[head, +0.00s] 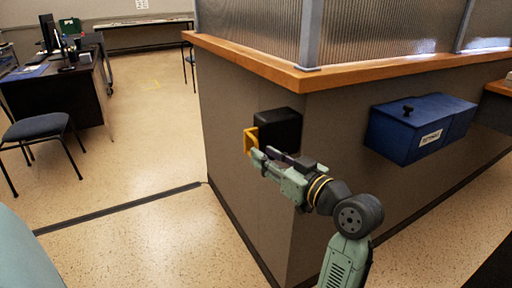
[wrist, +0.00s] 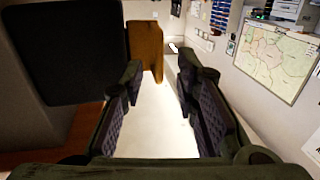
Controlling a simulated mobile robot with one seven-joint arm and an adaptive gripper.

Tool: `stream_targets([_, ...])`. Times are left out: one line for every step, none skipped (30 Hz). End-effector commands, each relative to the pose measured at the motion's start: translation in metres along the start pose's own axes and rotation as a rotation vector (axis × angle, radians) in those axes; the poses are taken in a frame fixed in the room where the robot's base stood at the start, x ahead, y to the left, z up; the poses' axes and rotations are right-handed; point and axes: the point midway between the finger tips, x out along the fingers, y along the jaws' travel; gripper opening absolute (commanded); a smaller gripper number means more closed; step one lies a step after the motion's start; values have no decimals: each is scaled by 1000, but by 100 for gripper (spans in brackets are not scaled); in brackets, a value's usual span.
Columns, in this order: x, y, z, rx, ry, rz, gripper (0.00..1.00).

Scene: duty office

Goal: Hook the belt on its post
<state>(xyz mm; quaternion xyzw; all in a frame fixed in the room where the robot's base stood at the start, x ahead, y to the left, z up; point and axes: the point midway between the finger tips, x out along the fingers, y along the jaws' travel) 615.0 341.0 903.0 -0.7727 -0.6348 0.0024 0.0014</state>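A black box (head: 278,130), apparently the belt's housing, is fixed to the counter wall near its corner. A yellow-orange end piece (head: 250,141) stands at its left side. In the wrist view the black box (wrist: 65,50) fills the upper left, and the orange piece (wrist: 146,48) shows just beyond my left fingertip. My gripper (head: 262,160) is close in front of the box and the orange piece. In the wrist view its fingers (wrist: 160,85) are apart, with pale floor visible between them and nothing held. No stretched belt shows, and I cannot make out a post.
The counter (head: 300,78) with a wooden ledge and ribbed glass stands behind the box. A blue box (head: 418,128) hangs on its right face. A chair (head: 38,130) and dark desk (head: 62,88) stand left. A dark floor strip (head: 120,207) crosses otherwise open floor.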

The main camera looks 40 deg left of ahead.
Motion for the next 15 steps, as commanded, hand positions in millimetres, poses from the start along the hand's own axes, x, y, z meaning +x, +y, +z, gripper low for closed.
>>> stream_targets([10,-1,-2,1,0,-4,28])
stream_targets([15,-1,-2,0,-1,-3,28])
stream_targets([21,-1,-2,0,-1,-3,28])
stream_targets([25,-1,-2,0,1,-3,28])
stream_targets([28,-1,-2,0,1,-1,28])
stream_targets([32,0,-1,0,0,-1,28])
stream_targets([35,0,-1,0,0,-1,28])
stream_targets([37,0,-1,0,0,-1,28])
stream_targets([39,0,-1,0,1,0,28])
stream_targets([40,0,-1,0,1,0,28])
stream_targets([41,0,-1,-1,1,1,28])
stream_targets([42,0,0,-1,1,2,28])
stream_targets([42,0,0,-1,1,2,28])
stream_targets([42,0,0,-1,1,2,28])
stream_targets([42,0,0,-1,1,2,28])
